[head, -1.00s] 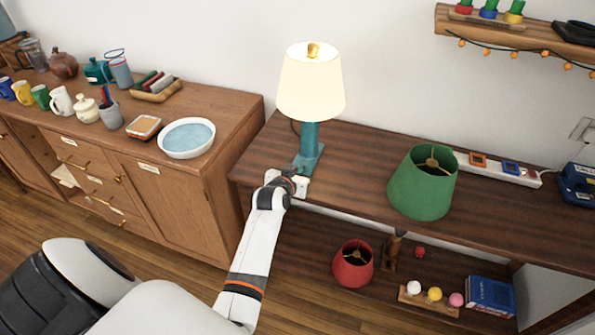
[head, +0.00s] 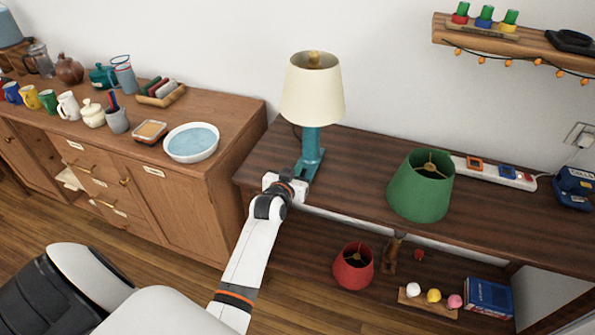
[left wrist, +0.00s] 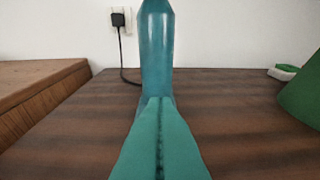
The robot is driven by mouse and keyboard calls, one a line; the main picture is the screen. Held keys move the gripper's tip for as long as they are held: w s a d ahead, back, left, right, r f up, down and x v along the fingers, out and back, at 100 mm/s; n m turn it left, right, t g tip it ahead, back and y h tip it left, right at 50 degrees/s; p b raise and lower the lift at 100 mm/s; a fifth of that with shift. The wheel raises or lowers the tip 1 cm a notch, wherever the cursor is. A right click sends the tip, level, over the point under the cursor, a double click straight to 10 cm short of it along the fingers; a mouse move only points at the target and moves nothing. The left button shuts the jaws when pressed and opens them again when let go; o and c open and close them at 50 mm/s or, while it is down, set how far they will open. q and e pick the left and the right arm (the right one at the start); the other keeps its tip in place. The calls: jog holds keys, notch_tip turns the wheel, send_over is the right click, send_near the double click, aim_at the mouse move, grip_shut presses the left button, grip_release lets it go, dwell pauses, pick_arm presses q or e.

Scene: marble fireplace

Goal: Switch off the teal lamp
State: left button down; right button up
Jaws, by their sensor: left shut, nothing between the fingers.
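The teal lamp (head: 311,145) stands upright on the dark wooden table, with a cream shade (head: 312,95) that is unlit. Its teal column also shows in the left wrist view (left wrist: 157,50), straight ahead. My left gripper (head: 298,178) is at the front of the lamp's base, low over the table's front edge. In the left wrist view its two teal fingers (left wrist: 159,125) are pressed together with nothing between them. They overlap the lamp's base, so the switch is hidden and I cannot tell if they touch it. My right gripper is out of view.
A green shade (head: 421,186) stands right of the lamp, near a power strip (head: 490,170). A red shade (head: 353,267) sits on the lower shelf. A wooden cabinet (head: 225,160) with a blue bowl (head: 191,141) is at the left. A wall outlet (left wrist: 121,20) holds a black plug.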

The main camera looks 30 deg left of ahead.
pick_arm(q)
jog(key=s+d, duration=0.2)
jog(key=s, duration=0.6)
jog(key=shift+r, duration=0.1)
jog(key=s+d+f+m+g+h, duration=0.1)
jog(key=s+d+f+g, duration=0.15)
jog(key=f, duration=0.65)
jog(key=s+d+f+g+h, duration=0.15)
jog(key=s+d+f, duration=0.25)
jog(key=f, duration=0.6)
jog(key=s+d+f+m+g+h, duration=0.1)
jog(key=s+d+f+g, duration=0.2)
jog(key=f, duration=0.6)
jog(key=s+f+m+g, duration=0.1)
jog(key=s+f+g, duration=0.1)
jog(key=s+f, duration=0.4)
jog(key=s+d+f+m+g, duration=0.1)
jog(key=s+f, duration=0.5)
jog(key=s, duration=1)
jog(key=s+f+m+g, duration=0.1)
jog(key=s+f+g, duration=0.2)
jog(key=s+f, duration=0.3)
jog(key=s, duration=0.5)
jog(key=shift+s+d+f+g, duration=0.2)
jog(key=shift+f+g, duration=0.05)
jog(key=shift+g, duration=0.05)
